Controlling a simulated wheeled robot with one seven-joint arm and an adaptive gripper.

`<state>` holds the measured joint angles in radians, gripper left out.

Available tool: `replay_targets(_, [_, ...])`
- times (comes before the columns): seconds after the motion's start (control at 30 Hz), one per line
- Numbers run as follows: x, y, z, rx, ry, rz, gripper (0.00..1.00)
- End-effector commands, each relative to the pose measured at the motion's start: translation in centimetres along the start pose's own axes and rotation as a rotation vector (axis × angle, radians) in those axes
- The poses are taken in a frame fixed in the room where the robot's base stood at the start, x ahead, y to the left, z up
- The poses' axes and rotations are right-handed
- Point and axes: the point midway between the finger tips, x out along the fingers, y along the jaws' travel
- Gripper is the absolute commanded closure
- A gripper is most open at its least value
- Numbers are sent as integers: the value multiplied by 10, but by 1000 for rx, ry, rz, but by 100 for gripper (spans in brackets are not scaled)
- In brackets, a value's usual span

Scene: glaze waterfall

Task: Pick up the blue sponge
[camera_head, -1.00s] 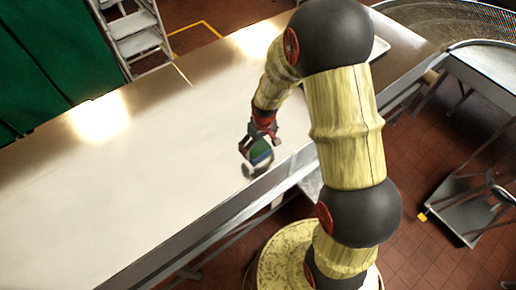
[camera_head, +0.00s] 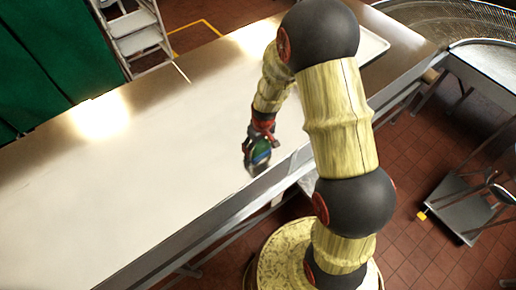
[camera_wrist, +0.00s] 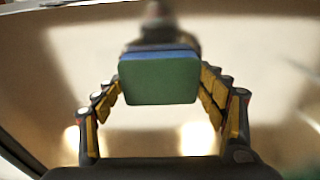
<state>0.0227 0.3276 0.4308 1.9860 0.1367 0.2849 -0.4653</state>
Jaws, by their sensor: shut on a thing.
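The sponge (camera_wrist: 160,80) is between the two fingers of my gripper in the wrist view. It shows a green face toward the camera and a blue layer along its top edge. My gripper (camera_head: 256,155) is shut on it, with a finger pressed to each side. In the head view the sponge (camera_head: 262,153) is small and partly hidden by the fingers. It is over the front edge area of the long table (camera_head: 120,180). A blurred dark object (camera_wrist: 158,25) shows beyond the sponge in the wrist view; I cannot tell what it is.
The long table is mostly bare to the left. A pale tray (camera_head: 373,46) lies at its far right end, behind my arm. A step ladder (camera_head: 137,32), green curtains (camera_head: 45,60) and a wheeled cart (camera_head: 465,205) stand around it on the tiled floor.

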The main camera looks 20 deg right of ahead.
Motion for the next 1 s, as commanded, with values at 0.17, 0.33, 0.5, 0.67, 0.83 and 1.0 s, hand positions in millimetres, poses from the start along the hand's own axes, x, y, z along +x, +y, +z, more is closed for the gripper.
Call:
replay_targets(0.17, [0,0,0,0,0,0,40])
replay_targets(0.33, [-1,0,0,0,0,0,40])
replay_targets(0.5, [-11,0,-2,-1,3,0,40])
replay_targets(0.67, [-35,-1,-2,0,3,-1,40])
replay_targets(0.83, [-64,-7,17,0,5,0,40])
replay_targets(1.0, [-98,-13,38,-1,6,1,40])
